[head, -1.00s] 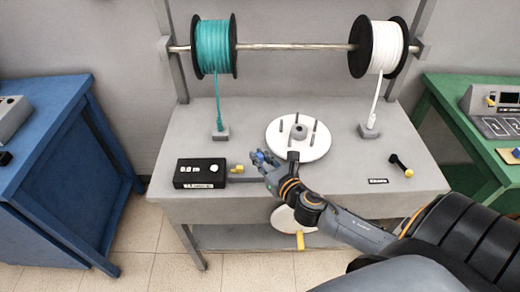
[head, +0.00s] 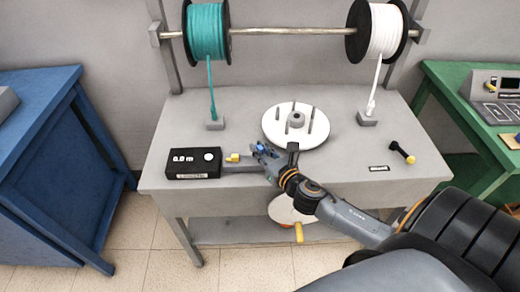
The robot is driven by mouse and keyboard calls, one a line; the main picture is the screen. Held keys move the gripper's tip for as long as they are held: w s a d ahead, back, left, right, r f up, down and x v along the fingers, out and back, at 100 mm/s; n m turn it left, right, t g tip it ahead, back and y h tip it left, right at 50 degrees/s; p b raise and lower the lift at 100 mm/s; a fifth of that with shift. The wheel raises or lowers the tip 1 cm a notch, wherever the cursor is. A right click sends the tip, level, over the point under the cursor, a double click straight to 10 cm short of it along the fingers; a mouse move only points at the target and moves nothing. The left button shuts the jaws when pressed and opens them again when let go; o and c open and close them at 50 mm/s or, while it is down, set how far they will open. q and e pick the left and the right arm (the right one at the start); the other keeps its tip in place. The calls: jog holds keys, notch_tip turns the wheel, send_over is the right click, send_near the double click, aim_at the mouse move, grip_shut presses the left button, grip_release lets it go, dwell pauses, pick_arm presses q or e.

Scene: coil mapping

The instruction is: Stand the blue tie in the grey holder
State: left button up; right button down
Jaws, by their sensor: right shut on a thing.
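My right gripper (head: 264,153) is above the front part of the grey bench, between the black meter box and the white round plate. It is shut on a small blue thing, which looks like the blue tie (head: 260,147); only a little of it shows between the fingers. I cannot tell for sure which part is the grey holder. Two small grey blocks stand on the bench, one under the teal strand (head: 214,125) and one under the white strand (head: 367,120). My left gripper is not in view.
A teal spool (head: 207,32) and a white spool (head: 377,32) hang on a bar. A white plate with upright pegs (head: 275,130) lies close behind my gripper. A black meter box (head: 193,162) is to its left, a black-and-yellow handle (head: 402,152) to the right.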

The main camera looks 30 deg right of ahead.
jog(key=shift+f, duration=0.1)
jog(key=shift+f, duration=0.15)
jog(key=shift+f+b, duration=0.85)
jog(key=shift+b, duration=0.05)
jog(key=shift+f+b, duration=0.45)
jog(key=shift+f, duration=0.15)
